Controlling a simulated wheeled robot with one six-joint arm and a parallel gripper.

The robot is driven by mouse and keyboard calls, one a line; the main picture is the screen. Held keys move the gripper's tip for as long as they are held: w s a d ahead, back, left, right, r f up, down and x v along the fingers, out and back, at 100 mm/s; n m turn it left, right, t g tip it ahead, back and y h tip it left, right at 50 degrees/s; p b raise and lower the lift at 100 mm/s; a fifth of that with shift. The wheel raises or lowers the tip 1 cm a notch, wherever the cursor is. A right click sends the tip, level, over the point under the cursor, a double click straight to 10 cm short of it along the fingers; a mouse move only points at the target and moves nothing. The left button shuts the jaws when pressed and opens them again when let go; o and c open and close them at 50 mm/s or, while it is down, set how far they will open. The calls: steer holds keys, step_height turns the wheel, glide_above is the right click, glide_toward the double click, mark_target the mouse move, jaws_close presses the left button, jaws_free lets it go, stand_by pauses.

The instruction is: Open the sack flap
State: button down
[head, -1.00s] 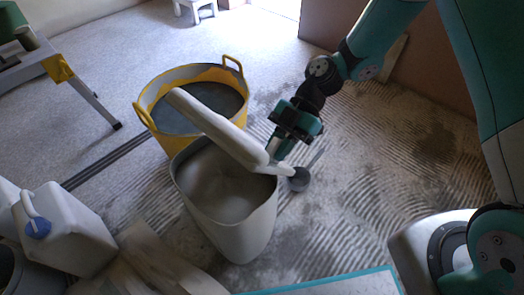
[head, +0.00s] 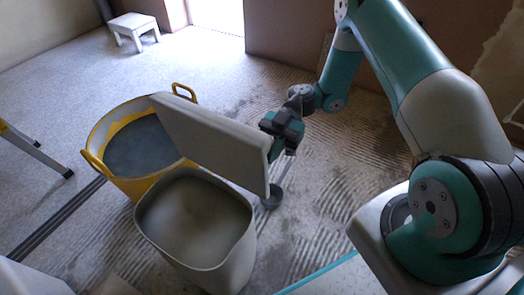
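The sack (head: 205,262) is a pale grey, open-topped container with grey powder inside. Its flap (head: 215,145) is a thick off-white slab standing steeply tilted along the sack's far side, and the mouth is uncovered. My gripper (head: 275,150) is at the flap's right end, reaching in from the right. Its fingers are small and partly hidden by the flap's edge, so I cannot see whether they are closed on it.
A yellow tub (head: 107,128) with dark grey contents stands behind and left of the sack. A dark scoop-like tool (head: 272,198) is just right of the flap. A white stool (head: 134,29) stands far back. Ridged floor at right is mostly clear.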

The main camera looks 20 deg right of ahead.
steer(key=shift+s+a, duration=0.1)
steer(key=c, duration=1.1)
jaws_free()
